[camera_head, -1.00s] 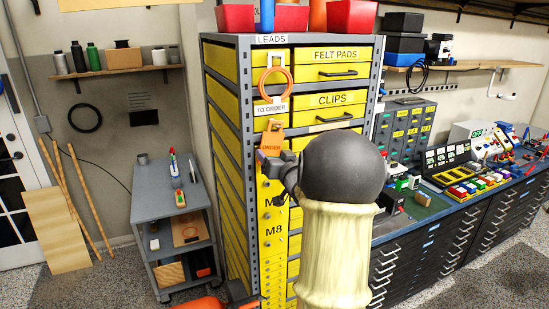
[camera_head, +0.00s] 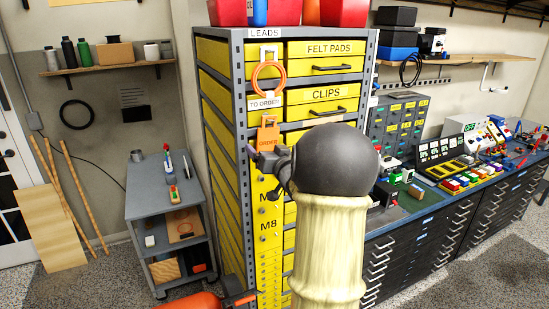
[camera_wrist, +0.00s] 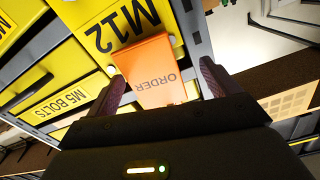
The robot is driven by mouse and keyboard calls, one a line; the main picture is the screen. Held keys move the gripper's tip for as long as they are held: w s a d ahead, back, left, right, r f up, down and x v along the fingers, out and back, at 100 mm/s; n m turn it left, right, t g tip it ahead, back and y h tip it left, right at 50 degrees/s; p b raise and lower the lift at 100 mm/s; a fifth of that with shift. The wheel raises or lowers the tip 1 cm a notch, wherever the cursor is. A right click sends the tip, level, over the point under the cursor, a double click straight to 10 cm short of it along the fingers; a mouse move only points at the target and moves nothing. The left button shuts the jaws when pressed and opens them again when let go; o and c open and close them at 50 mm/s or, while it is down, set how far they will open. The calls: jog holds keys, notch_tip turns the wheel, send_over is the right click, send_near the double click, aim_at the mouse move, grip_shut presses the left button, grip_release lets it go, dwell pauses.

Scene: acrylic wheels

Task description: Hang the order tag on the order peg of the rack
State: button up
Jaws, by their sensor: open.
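The order tag (camera_head: 267,137) is an orange plate marked ORDER. It hangs upright at the front of the rack (camera_head: 243,75), just below the white TO ORDER label (camera_head: 264,101). The peg is too small to make out behind the tag's top. My gripper (camera_head: 265,158) is at the tag's lower end and partly hides it. In the wrist view, my gripper (camera_wrist: 162,72) is open, with one finger on each side of the tag (camera_wrist: 157,75). A gap shows on the right side; whether the left finger touches cannot be told.
An orange cable loop (camera_head: 268,77) hangs above, under the LEADS label. Yellow drawers (camera_head: 327,68) fill the rack beside the tag. A grey cart (camera_head: 150,195) stands to the left. A workbench (camera_head: 440,205) with small items is to the right.

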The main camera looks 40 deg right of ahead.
jog(key=b+v, duration=0.5)
jog(key=v, duration=1.2)
jog(key=shift+s, duration=0.2)
jog(key=shift+d, duration=0.1)
jog(key=w+a+f+n+g+y, duration=0.1)
jog(key=w+a+f+g, duration=0.1)
jog(key=a+f+g, duration=0.35)
jog(key=w+a+f+g, duration=0.2)
jog(key=a+f, duration=0.5)
jog(key=f, duration=0.3)
jog(key=s+a+f+n+g+y, duration=0.1)
jog(key=s+a+f+n+g, duration=0.1)
jog(key=s+a+f, duration=0.3)
jog(key=s+a+f+n+g+y, duration=0.2)
jog(key=s+a+f+g, duration=0.3)
jog(key=a, duration=0.6)
jog(key=shift+f, duration=0.25)
dwell(0.8)
